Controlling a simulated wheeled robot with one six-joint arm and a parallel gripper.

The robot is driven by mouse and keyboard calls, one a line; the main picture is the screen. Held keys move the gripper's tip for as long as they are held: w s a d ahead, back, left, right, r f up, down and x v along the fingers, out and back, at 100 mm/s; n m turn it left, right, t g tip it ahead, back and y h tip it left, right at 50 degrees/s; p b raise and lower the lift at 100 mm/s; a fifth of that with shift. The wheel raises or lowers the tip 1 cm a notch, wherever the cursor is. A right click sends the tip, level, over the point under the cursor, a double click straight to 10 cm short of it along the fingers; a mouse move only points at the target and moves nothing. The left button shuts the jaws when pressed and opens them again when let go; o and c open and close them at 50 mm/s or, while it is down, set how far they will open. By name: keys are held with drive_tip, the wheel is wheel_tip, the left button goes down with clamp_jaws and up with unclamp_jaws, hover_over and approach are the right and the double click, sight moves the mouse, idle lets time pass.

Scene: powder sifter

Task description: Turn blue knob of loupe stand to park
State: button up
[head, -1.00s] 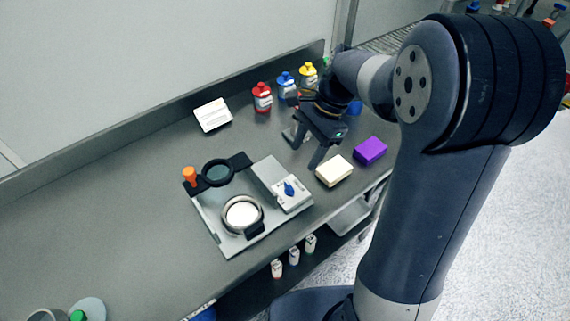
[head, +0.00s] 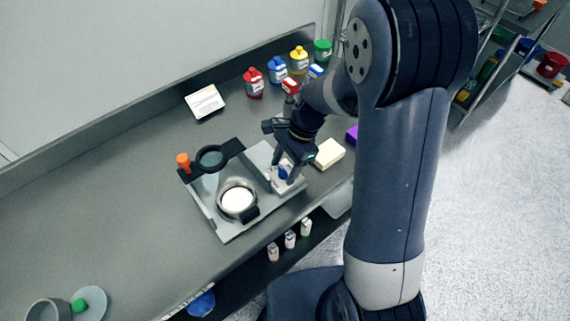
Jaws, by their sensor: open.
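The loupe stand (head: 224,231) is a light grey plate on the dark bench, with a raised block at its right. The blue knob (head: 283,173) sits on that block and is partly hidden by my gripper. My gripper (head: 282,175) is open and points down at the knob, with its fingers close around or just above it; I cannot tell whether they touch. The black-rimmed loupe lens (head: 212,158) is at the back of the stand beside an orange knob (head: 183,162). A round dish with white content (head: 238,199) sits in the stand's front part. The knob's markings are hidden.
Red (head: 253,82), blue, yellow and green bottles stand along the back. A white card (head: 204,101) leans behind the stand.

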drive_tip(key=shift+c, duration=0.5)
drive_tip(key=c, duration=0.9)
drive_tip(key=shift+n, duration=0.3)
drive_tip(key=n+g+h, duration=0.1)
drive_tip(key=n, duration=0.3)
drive_tip(key=shift+w+a+p, duration=0.1)
drive_tip(key=shift+w+p, duration=0.05)
drive_tip(key=shift+p, duration=0.15)
drive_tip(key=n+h, duration=0.1)
drive_tip(key=n, duration=0.1)
drive_tip(key=n+g+h, duration=0.1)
drive_tip(key=n, duration=0.2)
drive_tip(key=shift+a, duration=0.1)
drive_tip(key=n, duration=0.2)
drive_tip(key=n+h, duration=0.1)
drive_tip(key=n, duration=0.1)
drive_tip(key=shift+a+n+h, duration=0.15)
drive_tip(key=shift+n+h, duration=0.15)
drive_tip(key=n+h, duration=0.1)
drive_tip(key=n, duration=0.3)
drive_tip(key=shift+a+n+h, duration=0.1)
drive_tip(key=shift+n+h, duration=0.2)
drive_tip(key=shift+h, duration=0.1)
drive_tip(key=shift+t, duration=0.3)
